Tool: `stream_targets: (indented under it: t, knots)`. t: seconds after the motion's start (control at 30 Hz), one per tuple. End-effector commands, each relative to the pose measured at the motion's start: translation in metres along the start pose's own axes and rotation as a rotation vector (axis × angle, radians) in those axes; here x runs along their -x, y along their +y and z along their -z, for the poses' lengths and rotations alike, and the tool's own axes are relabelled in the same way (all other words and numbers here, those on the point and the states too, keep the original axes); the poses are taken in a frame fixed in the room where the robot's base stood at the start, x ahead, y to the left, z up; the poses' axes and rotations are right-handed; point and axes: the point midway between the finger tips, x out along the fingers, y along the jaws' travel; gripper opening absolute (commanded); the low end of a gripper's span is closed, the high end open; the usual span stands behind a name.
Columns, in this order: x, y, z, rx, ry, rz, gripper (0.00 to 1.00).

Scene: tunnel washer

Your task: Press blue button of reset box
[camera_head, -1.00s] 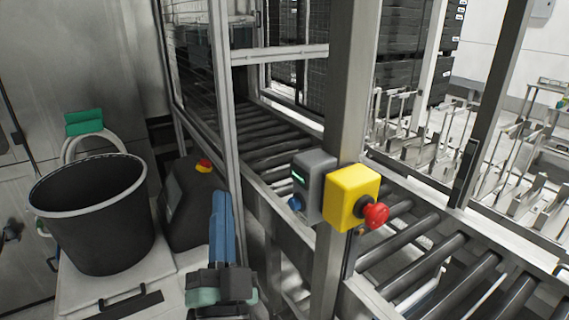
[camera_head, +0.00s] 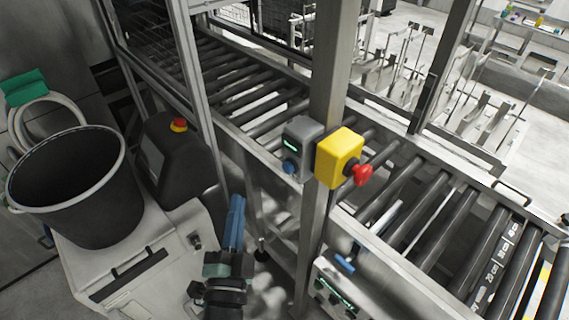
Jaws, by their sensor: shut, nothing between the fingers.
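The reset box is a grey box (camera_head: 303,136) on the upright post, with a small green-lit display and a round blue button (camera_head: 289,167) low on its left-hand face. A yellow box (camera_head: 338,158) with a red mushroom button (camera_head: 362,175) sits just right of it on the same post. My gripper (camera_head: 238,201), with long blue fingers, is shut and empty. It points up in the picture, lower left of the blue button and apart from it. Nothing covers the button.
The metal post (camera_head: 326,70) stands beside a roller conveyor (camera_head: 420,215) that runs behind it. A black bucket (camera_head: 100,215) stands at the left. Below the conveyor are a blue handle (camera_head: 345,264) and a panel with green lights (camera_head: 334,290).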

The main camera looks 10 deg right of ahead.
Motion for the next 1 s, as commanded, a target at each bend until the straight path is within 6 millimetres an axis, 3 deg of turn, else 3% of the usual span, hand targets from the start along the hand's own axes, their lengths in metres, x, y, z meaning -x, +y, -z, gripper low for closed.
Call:
stream_targets:
  t: [0.27, 0.7, 1.0]
  knots:
    - [-0.006, 0.005, 0.004, 0.0, 0.003, 0.002, 0.0]
    - [-0.047, 0.035, 0.034, 0.0, 0.003, 0.002, 0.0]
    - [-0.061, 0.044, 0.045, 0.0, 0.001, 0.002, 0.0]
